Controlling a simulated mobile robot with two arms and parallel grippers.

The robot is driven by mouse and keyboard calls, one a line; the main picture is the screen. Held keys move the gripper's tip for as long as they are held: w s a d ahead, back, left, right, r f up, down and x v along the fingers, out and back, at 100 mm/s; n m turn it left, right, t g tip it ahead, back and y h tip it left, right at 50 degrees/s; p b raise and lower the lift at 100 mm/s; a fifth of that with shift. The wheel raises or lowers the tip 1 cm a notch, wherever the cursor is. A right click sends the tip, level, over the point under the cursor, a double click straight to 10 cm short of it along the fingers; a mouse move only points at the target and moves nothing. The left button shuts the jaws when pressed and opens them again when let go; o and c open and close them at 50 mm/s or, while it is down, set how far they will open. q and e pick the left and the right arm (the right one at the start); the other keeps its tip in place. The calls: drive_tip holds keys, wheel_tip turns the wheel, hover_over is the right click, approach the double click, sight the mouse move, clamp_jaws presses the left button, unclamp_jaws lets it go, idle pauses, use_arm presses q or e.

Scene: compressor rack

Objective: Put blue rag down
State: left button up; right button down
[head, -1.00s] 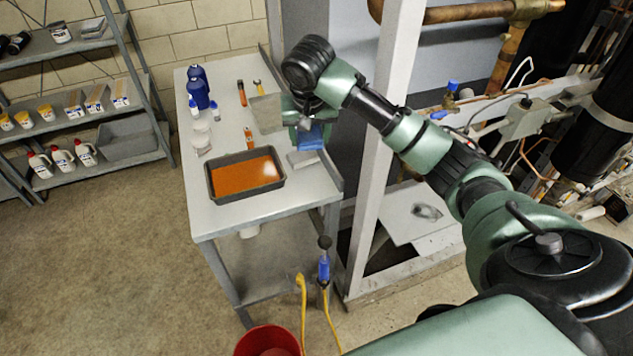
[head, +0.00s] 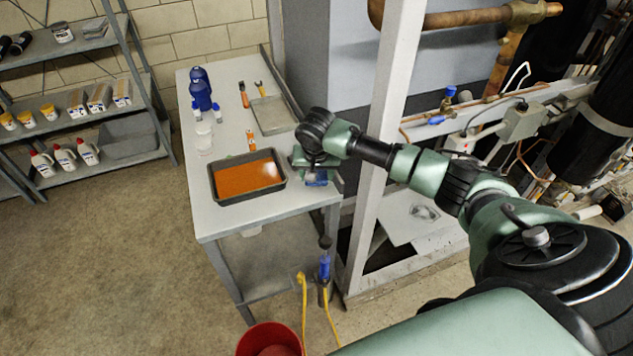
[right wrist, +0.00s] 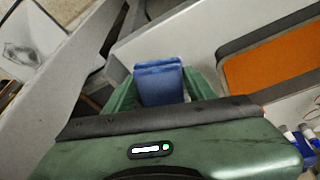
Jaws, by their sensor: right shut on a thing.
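The blue rag (right wrist: 158,82) is a folded block between the fingers of my right gripper (right wrist: 160,95) in the right wrist view. In the head view my right gripper (head: 314,172) points down at the right edge of the grey table (head: 270,207), just right of the tray of orange liquid. A bit of the blue rag (head: 316,178) shows below it. The gripper is shut on the rag. I cannot tell whether the rag touches the table. My left gripper is in no view.
The dark tray with orange liquid (head: 247,178) sits close beside the gripper. A white post (head: 384,130) rises right of the table. A red bucket (head: 268,340) is on the floor.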

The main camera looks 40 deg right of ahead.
sight(317, 184)
wheel_tip(317, 184, down, 4)
drive_tip(key=shift+f, duration=0.1)
drive_tip(key=c, duration=0.8)
unclamp_jaws()
drive_tip(key=shift+o, duration=0.2)
drive_tip(key=v, duration=1.2)
drive_tip(key=shift+b, duration=0.45)
